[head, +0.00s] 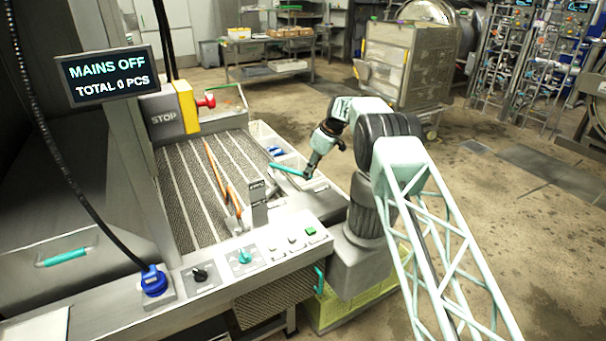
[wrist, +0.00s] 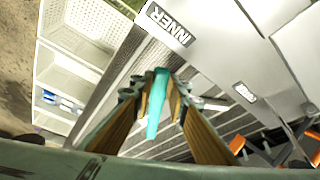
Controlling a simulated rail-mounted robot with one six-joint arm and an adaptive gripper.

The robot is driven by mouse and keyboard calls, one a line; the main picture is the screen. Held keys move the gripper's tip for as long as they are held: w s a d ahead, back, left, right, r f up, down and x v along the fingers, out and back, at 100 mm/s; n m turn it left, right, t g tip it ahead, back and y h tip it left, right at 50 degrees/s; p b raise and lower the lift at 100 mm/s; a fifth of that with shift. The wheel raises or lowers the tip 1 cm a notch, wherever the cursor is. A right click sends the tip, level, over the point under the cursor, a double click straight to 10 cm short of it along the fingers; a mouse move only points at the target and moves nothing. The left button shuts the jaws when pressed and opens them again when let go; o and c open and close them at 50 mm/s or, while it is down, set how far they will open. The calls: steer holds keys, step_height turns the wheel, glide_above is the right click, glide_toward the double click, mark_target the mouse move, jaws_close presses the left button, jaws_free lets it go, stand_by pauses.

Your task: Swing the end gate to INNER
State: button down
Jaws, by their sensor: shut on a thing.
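A teal bar handle (head: 287,171) shows over the right edge of the ribbed conveyor bed in the head view. My gripper (head: 307,172) is at its right end. In the wrist view the teal handle (wrist: 158,100) lies between the two fingers of my gripper (wrist: 155,90), which is shut on it. A plate labelled INNER (wrist: 170,26) is just beyond the fingertips. A second small label (wrist: 245,92) is farther right, too small to read. The gate panel itself and how it joins the handle cannot be made out clearly.
The ribbed bed (head: 190,185) carries orange-handled guide rods (head: 218,175) and a steel bracket (head: 259,212). White bins (head: 268,138) line its right side. A control panel (head: 245,258) runs along the front. A red stop button (head: 206,102) stands behind. Open floor lies right.

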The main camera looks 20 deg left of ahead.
steer(key=shift+w+r, duration=0.1)
steer(key=shift+w, duration=0.05)
steer(key=c, duration=2.5)
jaws_free()
steer(key=shift+c, duration=0.2)
steer(key=v, duration=1.1)
steer(key=shift+d+r, duration=0.25)
steer(key=shift+r, duration=0.1)
steer(key=shift+r, duration=0.15)
